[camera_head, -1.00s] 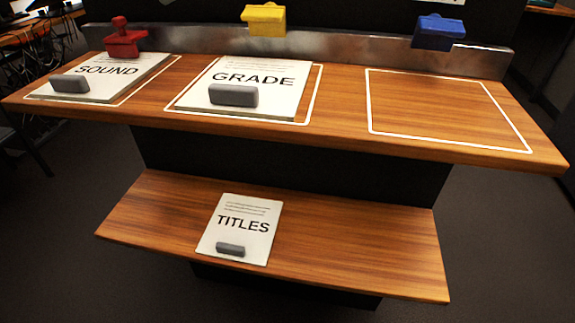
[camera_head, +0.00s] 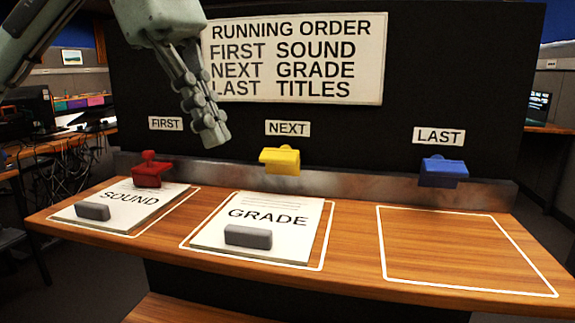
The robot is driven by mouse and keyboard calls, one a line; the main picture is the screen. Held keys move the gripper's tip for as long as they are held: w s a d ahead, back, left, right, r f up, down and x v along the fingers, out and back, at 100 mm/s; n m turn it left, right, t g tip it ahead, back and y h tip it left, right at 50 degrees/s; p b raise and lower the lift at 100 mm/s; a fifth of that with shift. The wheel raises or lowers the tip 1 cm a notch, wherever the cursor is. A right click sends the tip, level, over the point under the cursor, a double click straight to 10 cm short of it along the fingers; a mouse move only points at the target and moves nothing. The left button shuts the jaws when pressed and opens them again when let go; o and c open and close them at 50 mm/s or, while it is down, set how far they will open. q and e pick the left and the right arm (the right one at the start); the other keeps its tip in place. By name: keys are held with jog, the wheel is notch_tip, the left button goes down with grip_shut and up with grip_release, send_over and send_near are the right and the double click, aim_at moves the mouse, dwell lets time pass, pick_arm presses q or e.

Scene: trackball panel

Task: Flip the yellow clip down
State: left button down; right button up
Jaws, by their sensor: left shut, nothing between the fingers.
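The yellow clip (camera_head: 281,161) is on the metal rail under the NEXT label, above the GRADE sheet (camera_head: 262,229). Its flap sticks out toward me, and I see no clear contact with the sheet. My left gripper (camera_head: 217,141) hangs from the upper left, fingers together and empty, pointing down. In the picture it is left of and slightly above the yellow clip, between the red and yellow clips. The red clip (camera_head: 148,175) is at the SOUND sheet's (camera_head: 125,207) top edge, with a knob standing up. My right gripper is not in view.
The blue clip (camera_head: 443,173) is on the rail (camera_head: 345,184) under LAST, above an empty white outline (camera_head: 470,252). Grey blocks lie on both sheets (camera_head: 92,211) (camera_head: 248,237). A running order sign (camera_head: 300,58) is on the black panel behind.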

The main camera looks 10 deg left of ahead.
pick_arm(q)
jog(key=w+d+m+t+y+b, duration=0.25)
jog(key=w+m, duration=0.25)
jog(key=m, duration=0.3)
jog(key=m+t+y+b, duration=0.2)
jog(key=m+t, duration=0.2)
jog(key=m, duration=0.5)
send_near(287, 148)
jog(key=v, duration=0.3)
jog(key=shift+a+h, duration=0.25)
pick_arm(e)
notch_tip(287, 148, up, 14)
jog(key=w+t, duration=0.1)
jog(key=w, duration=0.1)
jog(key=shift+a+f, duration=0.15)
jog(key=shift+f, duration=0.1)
pick_arm(q)
jog(key=b+x, duration=0.1)
jog(key=x, duration=0.9)
jog(key=shift+s, duration=0.1)
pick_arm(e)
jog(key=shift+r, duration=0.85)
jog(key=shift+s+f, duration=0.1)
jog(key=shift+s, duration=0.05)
